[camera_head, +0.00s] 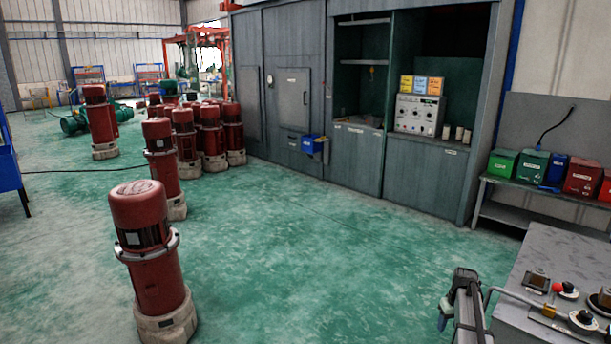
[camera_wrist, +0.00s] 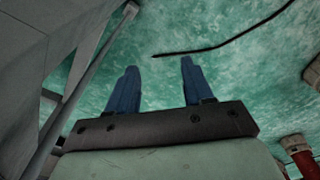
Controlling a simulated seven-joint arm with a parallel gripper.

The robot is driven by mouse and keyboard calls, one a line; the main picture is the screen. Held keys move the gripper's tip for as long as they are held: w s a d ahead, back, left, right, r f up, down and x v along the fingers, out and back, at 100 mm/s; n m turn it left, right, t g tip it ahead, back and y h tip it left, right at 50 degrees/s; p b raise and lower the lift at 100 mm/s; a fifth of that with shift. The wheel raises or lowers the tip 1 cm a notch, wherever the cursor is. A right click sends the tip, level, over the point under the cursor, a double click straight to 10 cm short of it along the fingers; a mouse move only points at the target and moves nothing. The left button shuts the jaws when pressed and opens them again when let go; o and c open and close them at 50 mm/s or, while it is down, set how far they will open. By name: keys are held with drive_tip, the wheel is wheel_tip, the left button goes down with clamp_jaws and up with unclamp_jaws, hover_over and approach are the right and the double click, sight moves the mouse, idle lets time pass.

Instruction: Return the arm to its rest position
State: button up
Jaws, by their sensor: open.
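My gripper (camera_wrist: 158,85) shows in the wrist view as two blue fingers, apart, with nothing between them. Green floor and a dark cable lie beyond the fingertips. In the head view, part of my arm (camera_head: 467,308) shows at the bottom right, beside the grey table. The gripper's fingers cannot be made out clearly there.
Red hoist motors (camera_head: 147,250) stand on the green floor at the left. A grey bench (camera_head: 540,262) with control parts is at the lower right. Grey cabinets (camera_head: 290,85) line the back, and coloured boxes (camera_head: 533,165) sit on a shelf. The middle floor is clear.

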drive_tip(key=s+a+f+g, duration=0.4)
drive_tip(key=s+a+f, duration=1.7)
drive_tip(key=a+f, duration=0.1)
drive_tip(key=s+a+f+g, duration=0.1)
drive_tip(key=s+a+f, duration=0.1)
drive_tip(key=s, duration=0.8)
drive_tip(key=s+a+f+g, duration=0.1)
drive_tip(key=s+a, duration=0.4)
drive_tip(key=s, duration=0.5)
drive_tip(key=s+a+f+g, duration=0.1)
drive_tip(key=s+a+f, duration=0.2)
drive_tip(key=s, duration=0.7)
drive_tip(key=shift+s+a+f+m+g, duration=0.15)
drive_tip(key=shift+a+f+m+g, duration=0.1)
drive_tip(key=shift+a+m+g, duration=0.1)
